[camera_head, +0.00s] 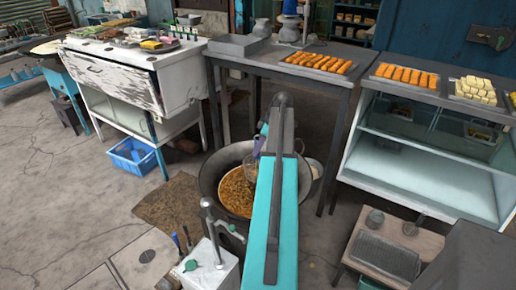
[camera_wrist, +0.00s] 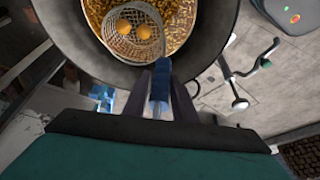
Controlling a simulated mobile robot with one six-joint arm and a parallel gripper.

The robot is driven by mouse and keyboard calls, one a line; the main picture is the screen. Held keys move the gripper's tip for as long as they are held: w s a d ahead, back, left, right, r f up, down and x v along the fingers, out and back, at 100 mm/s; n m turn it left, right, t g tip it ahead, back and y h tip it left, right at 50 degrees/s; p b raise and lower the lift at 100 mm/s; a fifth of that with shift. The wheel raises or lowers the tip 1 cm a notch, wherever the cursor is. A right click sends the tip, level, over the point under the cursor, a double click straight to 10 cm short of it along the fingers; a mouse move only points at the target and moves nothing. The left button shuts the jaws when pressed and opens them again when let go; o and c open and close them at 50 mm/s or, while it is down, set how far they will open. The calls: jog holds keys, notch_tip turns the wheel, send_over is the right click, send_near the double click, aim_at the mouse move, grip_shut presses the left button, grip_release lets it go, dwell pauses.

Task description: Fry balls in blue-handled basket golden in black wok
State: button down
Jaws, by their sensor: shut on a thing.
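The black wok (camera_head: 209,179) stands low on the floor and holds bubbling golden-brown oil (camera_head: 236,193). In the wrist view the wok's dark wall (camera_wrist: 75,40) curves around the oil. The wire basket (camera_wrist: 120,45) is over or in the oil; its exact depth cannot be told. Two orange-golden balls (camera_wrist: 133,27) lie in the basket. My gripper (camera_wrist: 161,82) is shut on the blue handle (camera_wrist: 160,90) of the basket. In the head view my arm hides part of the wok, and the basket (camera_head: 251,165) shows only partly beside it.
A grey metal table (camera_head: 262,60) with orange sticks stands behind the wok. A glass-fronted counter (camera_head: 430,170) is at right, a worn white cabinet (camera_head: 120,80) at left. Bare floor lies at left.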

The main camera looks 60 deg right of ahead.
aim_at(258, 139)
jog(key=shift+r+p, duration=0.75)
jog(key=shift+r, duration=1.25)
jog(key=shift+w+a, duration=0.1)
